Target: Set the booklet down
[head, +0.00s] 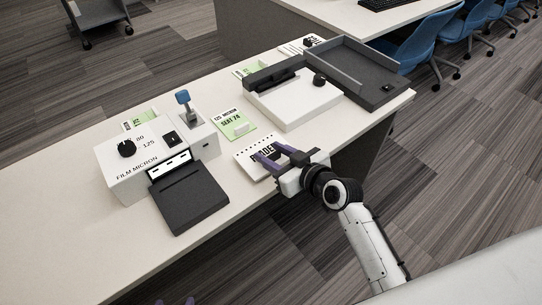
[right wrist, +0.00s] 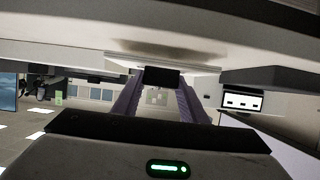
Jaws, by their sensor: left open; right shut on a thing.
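I cannot tell whether the booklet touches the table. My right gripper's fingers (right wrist: 158,100) also show in the right wrist view. My left gripper (head: 175,301) shows only purple fingertips at the bottom edge, open and away from the booklet.
The white table (head: 75,225) holds a film unit (head: 125,170) with a black tray (head: 188,196) at left. Behind the booklet lies a green card (head: 233,124). A white box (head: 293,103) and a dark grey tray (head: 365,80) stand at right. Blue chairs (head: 410,50) are beyond.

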